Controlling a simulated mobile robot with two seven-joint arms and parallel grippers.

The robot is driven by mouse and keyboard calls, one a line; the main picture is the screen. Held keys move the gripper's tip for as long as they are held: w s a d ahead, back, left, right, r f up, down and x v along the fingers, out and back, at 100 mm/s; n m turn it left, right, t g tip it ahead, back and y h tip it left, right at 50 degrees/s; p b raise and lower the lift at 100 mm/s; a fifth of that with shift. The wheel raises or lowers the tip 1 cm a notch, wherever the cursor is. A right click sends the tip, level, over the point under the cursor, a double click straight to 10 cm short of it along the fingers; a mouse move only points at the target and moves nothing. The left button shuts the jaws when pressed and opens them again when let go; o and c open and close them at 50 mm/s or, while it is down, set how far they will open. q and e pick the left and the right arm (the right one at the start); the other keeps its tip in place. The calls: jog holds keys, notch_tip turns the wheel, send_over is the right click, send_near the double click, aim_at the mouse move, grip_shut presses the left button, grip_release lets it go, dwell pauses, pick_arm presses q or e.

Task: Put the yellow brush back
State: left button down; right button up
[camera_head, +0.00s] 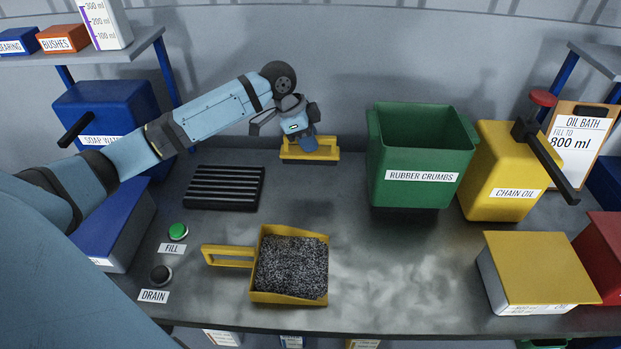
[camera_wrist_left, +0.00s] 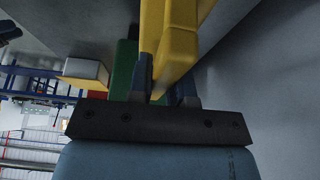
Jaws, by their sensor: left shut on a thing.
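The yellow brush (camera_head: 322,152) is at the back of the bench, left of the green bin, with its dark underside at or just above the bench top. My left gripper (camera_head: 306,143) reaches down to it from above and is shut on its yellow handle. In the left wrist view the yellow brush (camera_wrist_left: 178,45) stands between the dark fingers of my left gripper (camera_wrist_left: 165,85). Whether the brush touches the bench cannot be told. My right gripper is not in view.
The green rubber crumbs bin (camera_head: 420,150) stands right of the brush, beside the yellow chain oil container (camera_head: 497,170). A black ribbed rack (camera_head: 225,187) lies to the left. A yellow dustpan (camera_head: 228,256) full of dark crumbs sits in front. The bench right of the dustpan is clear but dusty.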

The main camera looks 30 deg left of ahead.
pick_arm(q)
notch_tip(320, 180, down, 12)
jog(key=shift+r+b, duration=0.25)
jog(key=shift+b, duration=0.15)
jog(key=c, duration=1.1)
grip_release()
jog(key=shift+f, duration=0.15)
jog(key=shift+o, duration=0.2)
jog(key=p+v, duration=0.1)
jog(key=v, duration=1.1)
jog(key=shift+d, duration=0.1)
